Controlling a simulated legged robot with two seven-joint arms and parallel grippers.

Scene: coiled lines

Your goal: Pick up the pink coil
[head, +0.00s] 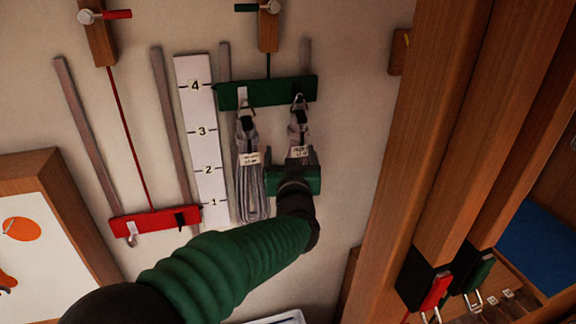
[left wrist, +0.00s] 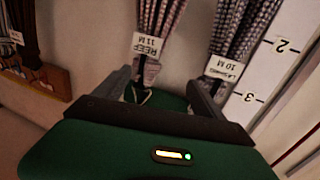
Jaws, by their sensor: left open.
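A pinkish-grey coil (head: 298,135) hangs from the right hook of a green board (head: 268,93). It also shows in the left wrist view (left wrist: 160,18), with a tag reading REEF 11 M. My left gripper (head: 299,163) is open in front of it and hides its lower part in the head view. In the left wrist view the fingers (left wrist: 160,88) stand apart, one on each side of the coil's tagged end. I cannot tell whether they touch it. My right gripper is in neither view.
A greyer coil (head: 250,180), tagged LASHING 10 M in the left wrist view (left wrist: 240,30), hangs close beside. A numbered white strip (head: 203,145) and a red board (head: 155,223) are to the left. Wooden posts (head: 440,140) stand on the right.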

